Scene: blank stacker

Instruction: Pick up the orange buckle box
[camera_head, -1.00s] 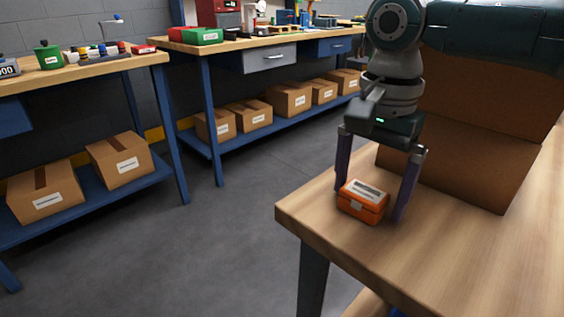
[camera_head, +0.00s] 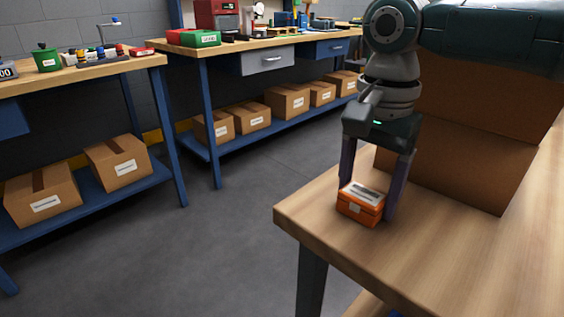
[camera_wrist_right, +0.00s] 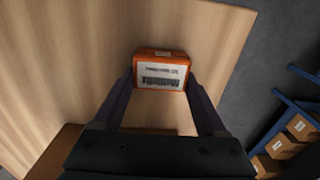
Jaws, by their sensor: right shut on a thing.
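My right gripper (camera_head: 368,200) points down from above and is shut on the box, one finger on each side. It also shows in the right wrist view (camera_wrist_right: 161,82). I cannot see clear space under the box. My left gripper is not in view.
Large brown cartons (camera_head: 455,165) stand on the table just behind and right of my right gripper. Bare tabletop lies in front and to the right. Workbenches (camera_head: 230,45) with tools and boxed shelves stand across the grey floor.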

